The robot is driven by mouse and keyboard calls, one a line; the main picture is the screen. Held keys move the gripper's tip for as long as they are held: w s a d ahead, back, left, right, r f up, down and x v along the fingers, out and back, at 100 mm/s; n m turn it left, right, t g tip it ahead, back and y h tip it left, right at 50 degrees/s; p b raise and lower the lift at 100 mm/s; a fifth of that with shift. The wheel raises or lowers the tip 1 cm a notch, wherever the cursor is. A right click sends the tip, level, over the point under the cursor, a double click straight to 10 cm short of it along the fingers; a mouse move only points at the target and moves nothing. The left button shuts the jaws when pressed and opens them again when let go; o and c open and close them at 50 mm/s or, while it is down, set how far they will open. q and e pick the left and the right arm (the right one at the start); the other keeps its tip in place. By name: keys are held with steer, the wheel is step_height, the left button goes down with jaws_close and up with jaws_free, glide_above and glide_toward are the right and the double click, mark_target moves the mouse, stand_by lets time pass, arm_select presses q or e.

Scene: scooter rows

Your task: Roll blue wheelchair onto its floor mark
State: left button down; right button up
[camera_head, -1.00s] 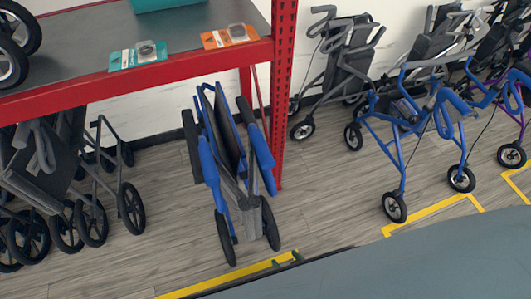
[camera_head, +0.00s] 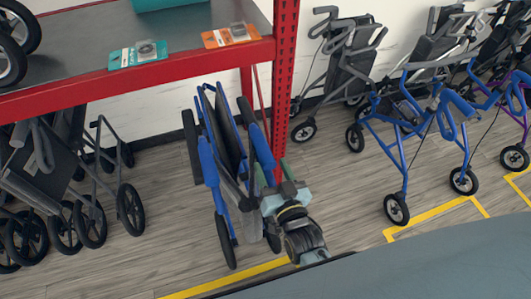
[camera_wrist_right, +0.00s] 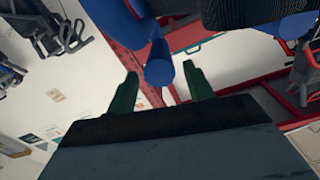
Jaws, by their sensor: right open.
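The blue wheelchair (camera_head: 208,160) stands folded and upright on the floor beside the red shelf post. Its blue side parts and dark wheels show in the head view. My right gripper (camera_head: 284,190) is open at the wheelchair's near right side, overlapping its lower front in the picture. In the right wrist view a rounded blue part (camera_wrist_right: 159,66) of it lies between the two green fingers of the gripper (camera_wrist_right: 162,88), which are apart. Whether they touch it, I cannot tell. A yellow floor mark line (camera_head: 225,279) runs in front of the wheelchair. My left gripper is out of view.
A red-framed shelf (camera_head: 150,62) with small packages stands above left, its post (camera_head: 284,60) close behind the wheelchair. Folded grey wheelchairs (camera_head: 60,190) stand at left. A blue rollator (camera_head: 400,150) stands at right by a yellow mark (camera_head: 435,213). Bare floor lies between.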

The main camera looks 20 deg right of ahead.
mark_target(266, 154)
steer(key=w, duration=0.5)
steer(key=shift+w+a, duration=0.1)
jaws_close()
